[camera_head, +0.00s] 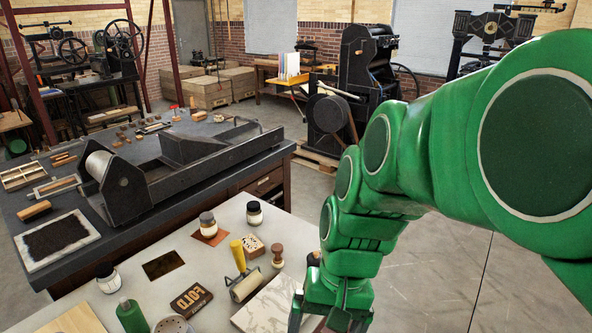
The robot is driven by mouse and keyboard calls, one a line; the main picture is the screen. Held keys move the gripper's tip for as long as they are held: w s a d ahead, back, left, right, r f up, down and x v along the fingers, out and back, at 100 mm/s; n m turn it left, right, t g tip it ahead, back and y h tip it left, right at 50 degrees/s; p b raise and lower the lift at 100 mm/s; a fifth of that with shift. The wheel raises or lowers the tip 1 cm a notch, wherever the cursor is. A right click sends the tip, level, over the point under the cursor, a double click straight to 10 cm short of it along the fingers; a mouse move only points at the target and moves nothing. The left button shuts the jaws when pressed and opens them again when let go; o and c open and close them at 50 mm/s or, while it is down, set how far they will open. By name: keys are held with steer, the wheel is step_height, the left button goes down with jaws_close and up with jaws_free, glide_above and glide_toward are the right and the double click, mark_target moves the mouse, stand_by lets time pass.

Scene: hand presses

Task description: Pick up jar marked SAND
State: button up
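Several small glass jars with dark lids stand on the pale table. One jar (208,224) is on a reddish-brown square, and another jar (254,213) stands to its right. A third jar (107,279) is at the left. A dark-topped item (313,260) beside my arm is partly hidden, and I cannot tell what it is. No label is readable, so I cannot tell which jar is marked SAND. My gripper (316,316) points down at the bottom edge, over the right side of the marble slab. Its fingers look spread apart with nothing between them, and their tips are partly cut off.
On the pale table are a marble slab (268,305), a roller with yellow handle (243,277), a FOLIO block (191,300), a wooden stamp (277,256) and a green bottle (131,316). A dark bench with a press (125,188) stands behind. Floor at right is clear.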

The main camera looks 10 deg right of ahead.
steer(key=w+a+m+y, duration=0.2)
steer(key=w+a, duration=0.3)
steer(key=w, duration=0.3)
steer(key=w+a+m+y, duration=0.25)
steer(key=w+a, duration=0.25)
steer(key=w, duration=0.3)
steer(key=m+t+y, duration=0.5)
steer(key=m+t, duration=0.1)
steer(key=m, duration=0.6)
glide_above(254, 214)
steer(key=s, duration=1.4)
step_height(254, 214, down, 11)
steer(key=w+d+f+m+t, duration=0.1)
steer(key=w+d+f+m, duration=0.1)
steer(key=w+f, duration=0.2)
steer(key=w+d+f+m+t, duration=0.1)
steer(key=w+d+f+m, duration=0.1)
steer(key=w+f+m, duration=0.1)
steer(key=w+d+f+m+t+h, duration=0.1)
steer(key=w+f+m+t, duration=0.1)
steer(key=w+f, duration=0.3)
steer(key=shift+w+d+f, duration=0.2)
steer(key=shift+d, duration=0.2)
steer(key=shift+m, duration=0.25)
steer(key=shift+x, duration=3.8)
steer(key=shift+s+a, duration=0.1)
steer(key=shift+a, duration=0.05)
steer(key=shift+c, duration=0.2)
steer(key=shift+r, duration=0.1)
steer(key=c, duration=1.2)
